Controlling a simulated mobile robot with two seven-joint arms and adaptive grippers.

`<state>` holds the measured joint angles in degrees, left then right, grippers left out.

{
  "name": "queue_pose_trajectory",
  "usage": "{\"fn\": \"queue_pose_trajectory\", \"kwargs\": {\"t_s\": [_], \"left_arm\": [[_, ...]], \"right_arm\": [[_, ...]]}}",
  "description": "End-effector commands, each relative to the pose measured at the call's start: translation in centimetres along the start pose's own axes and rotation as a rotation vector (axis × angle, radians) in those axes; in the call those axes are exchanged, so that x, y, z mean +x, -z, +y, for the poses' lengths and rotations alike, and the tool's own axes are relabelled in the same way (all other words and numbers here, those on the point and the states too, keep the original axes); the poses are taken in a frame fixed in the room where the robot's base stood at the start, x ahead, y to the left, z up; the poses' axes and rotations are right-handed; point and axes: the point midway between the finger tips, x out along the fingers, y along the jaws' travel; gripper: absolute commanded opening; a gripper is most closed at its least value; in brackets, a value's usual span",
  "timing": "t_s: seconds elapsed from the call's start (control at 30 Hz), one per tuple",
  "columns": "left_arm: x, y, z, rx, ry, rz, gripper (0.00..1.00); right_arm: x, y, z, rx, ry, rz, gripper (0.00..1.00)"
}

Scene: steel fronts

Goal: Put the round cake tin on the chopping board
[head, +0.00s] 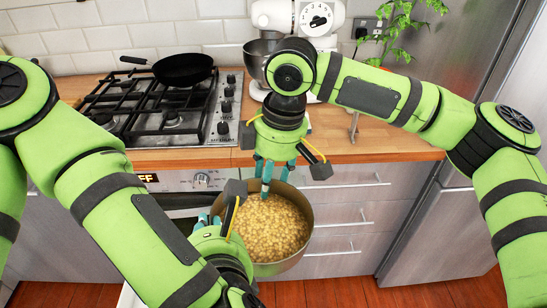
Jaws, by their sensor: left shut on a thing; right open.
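The round cake tin (302,246) is a round metal tin with a yellowish, lumpy filling. It is in the air in front of the counter, below worktop level. My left gripper (222,212) is shut on the tin's left rim; my own arm partly hides the fingers. My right gripper (273,180) points down at the tin's far rim, its fingers apart; I cannot tell whether they touch it. I cannot make out a chopping board; part of the counter is behind my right arm.
The wooden worktop (380,148) has bare room on the right. A gas hob (160,122) with a black pan (183,70) is on the left. A white stand mixer (300,18) and a plant (405,25) stand behind. Steel drawers (350,220) are below and a tall steel front (470,45) is right.

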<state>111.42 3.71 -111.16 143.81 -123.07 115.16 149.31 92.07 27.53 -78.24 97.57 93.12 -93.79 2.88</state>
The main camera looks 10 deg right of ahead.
Motion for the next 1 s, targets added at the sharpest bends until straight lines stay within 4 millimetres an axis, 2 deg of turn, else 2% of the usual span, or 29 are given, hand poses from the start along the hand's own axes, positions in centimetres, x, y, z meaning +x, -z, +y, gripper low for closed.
{"fn": "queue_pose_trajectory", "kwargs": {"t_s": [0.13,0.4,0.47,0.5,0.67,0.7,0.73,0.77,1.0], "left_arm": [[-0.01,-0.08,-0.02,-0.002,0.001,-0.002,0.0],[-0.01,-0.08,-0.02,-0.002,0.001,-0.002,0.0],[-0.01,-0.08,-0.02,-0.002,0.001,-0.002,0.0],[-0.01,-0.08,-0.02,-0.002,0.001,-0.002,0.0],[-0.02,-0.08,-0.03,-0.002,0.001,-0.002,0.0],[-0.03,-0.09,-0.04,-0.002,0.001,-0.002,0.24],[-0.03,-0.09,-0.04,-0.002,0.002,-0.002,0.36],[-0.03,-0.08,-0.04,-0.002,0.002,-0.002,0.39],[-0.02,-0.04,-0.02,-0.001,0.001,-0.001,0.39]], "right_arm": [[0.78,-0.01,-0.03,0.0,0.001,0.001,0.42],[0.88,-0.01,-0.02,0.0,0.0,0.001,0.42],[0.87,-0.01,-0.01,0.0,0.0,0.001,0.18],[0.87,-0.01,-0.01,0.0,0.0,0.001,0.02],[0.86,-0.01,0.02,0.001,-0.001,0.001,0.0],[0.8,0.02,0.03,0.001,-0.001,0.002,0.0],[0.8,0.02,0.04,0.002,-0.002,0.002,0.0],[0.8,0.02,0.04,0.002,-0.002,0.002,0.0],[0.79,0.03,0.0,0.001,0.0,0.002,0.0]]}}
